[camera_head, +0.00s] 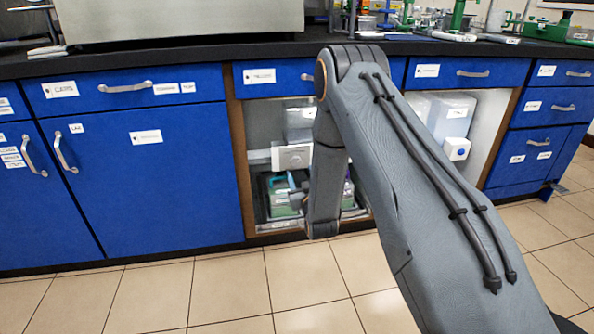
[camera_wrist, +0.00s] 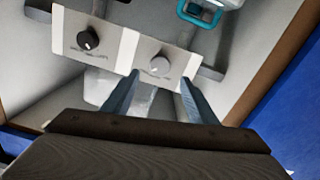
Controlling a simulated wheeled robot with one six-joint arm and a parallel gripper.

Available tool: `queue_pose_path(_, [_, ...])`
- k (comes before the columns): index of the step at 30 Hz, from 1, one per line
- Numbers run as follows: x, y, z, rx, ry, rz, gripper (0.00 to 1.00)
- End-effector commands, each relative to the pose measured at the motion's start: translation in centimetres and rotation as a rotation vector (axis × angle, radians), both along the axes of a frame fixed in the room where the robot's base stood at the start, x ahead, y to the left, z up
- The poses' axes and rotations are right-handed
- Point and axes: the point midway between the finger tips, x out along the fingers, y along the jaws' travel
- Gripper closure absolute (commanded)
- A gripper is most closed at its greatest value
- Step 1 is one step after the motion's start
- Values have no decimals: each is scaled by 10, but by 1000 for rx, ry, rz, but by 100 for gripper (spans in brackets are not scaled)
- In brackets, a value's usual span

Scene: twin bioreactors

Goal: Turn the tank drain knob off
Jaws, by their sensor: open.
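A pale control panel (camera_wrist: 122,42) in the wrist view carries two knobs. One is a black knob (camera_wrist: 88,40) on the left, with small print I cannot read. The other is a light grey knob (camera_wrist: 160,66) on the right half. I cannot tell from the print which is the tank drain knob. My gripper (camera_wrist: 160,77) is open, its two fingers on either side of the light grey knob's line and nothing held. I cannot tell whether they touch it. The panel also shows in the head view (camera_head: 291,157), inside the open cabinet bay; my arm hides part of the bay.
Wooden frame posts (camera_head: 238,160) and blue cabinet doors (camera_head: 150,175) border the bay. A teal handle (camera_wrist: 200,12) lies beyond the panel. A second bay on the right holds a white box with a blue knob (camera_head: 457,148). The tiled floor in front is clear.

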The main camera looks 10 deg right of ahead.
Motion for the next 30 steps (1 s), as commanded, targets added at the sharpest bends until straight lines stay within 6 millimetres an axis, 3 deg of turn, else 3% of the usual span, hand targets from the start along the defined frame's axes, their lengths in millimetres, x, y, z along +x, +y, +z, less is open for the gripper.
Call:
queue_pose_path(6, [36,0,-1,0,-2,0,48])
queue_pose_path(12, [58,0,-1,1,0,0,48])
queue_pose_path(23, [64,0,0,1,2,1,48])
queue_pose_path(30, [64,0,0,1,2,0,85])
